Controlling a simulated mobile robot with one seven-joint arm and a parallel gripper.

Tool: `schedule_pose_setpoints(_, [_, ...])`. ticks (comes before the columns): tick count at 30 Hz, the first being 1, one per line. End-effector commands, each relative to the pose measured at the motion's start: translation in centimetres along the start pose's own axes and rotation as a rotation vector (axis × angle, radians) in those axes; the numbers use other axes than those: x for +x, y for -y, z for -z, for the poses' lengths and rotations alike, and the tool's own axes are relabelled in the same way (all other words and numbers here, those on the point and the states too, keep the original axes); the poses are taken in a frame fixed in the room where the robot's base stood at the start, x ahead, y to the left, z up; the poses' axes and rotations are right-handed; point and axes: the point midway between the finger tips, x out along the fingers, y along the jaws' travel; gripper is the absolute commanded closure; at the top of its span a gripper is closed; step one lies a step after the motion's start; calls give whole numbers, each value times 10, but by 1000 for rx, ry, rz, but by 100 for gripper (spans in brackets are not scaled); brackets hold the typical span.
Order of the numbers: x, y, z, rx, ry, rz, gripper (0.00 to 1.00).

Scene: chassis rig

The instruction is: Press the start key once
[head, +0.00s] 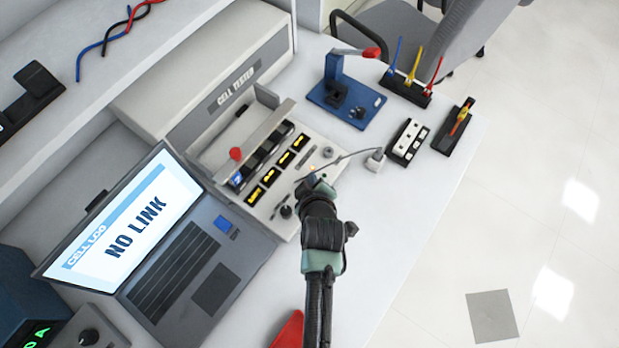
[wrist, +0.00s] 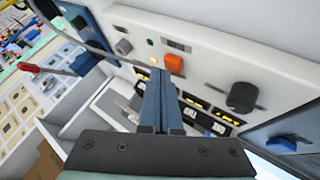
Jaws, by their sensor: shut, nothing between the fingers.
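The cell tester (head: 236,88) stands on the bench with its sloped control panel facing me. In the wrist view an orange square key (wrist: 174,64) is on the white panel, probably the start key; its label is not legible. My gripper (wrist: 160,74) is shut and empty, its fingertips just beside the orange key. I cannot tell whether they touch it. In the head view my gripper (head: 312,182) is over the lower right of the panel and hides the key. A small lit lamp (head: 312,168) shows just above the fingertips.
A black knob (head: 286,212) sits left of my gripper. A cable runs right to a white plug (head: 376,158). The open laptop (head: 188,248) reads "NO LINK". A blue fixture (head: 345,98) stands behind. The bench right of my arm is clear.

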Motion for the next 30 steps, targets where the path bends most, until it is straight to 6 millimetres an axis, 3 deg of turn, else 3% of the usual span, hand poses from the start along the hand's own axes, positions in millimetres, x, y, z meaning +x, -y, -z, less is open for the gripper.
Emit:
schedule_pose_setpoints(16, [-8, -6, 6, 0, -1, -1, 100])
schedule_pose_setpoints(30, [-40, -29, 29, 0, 0, -1, 100])
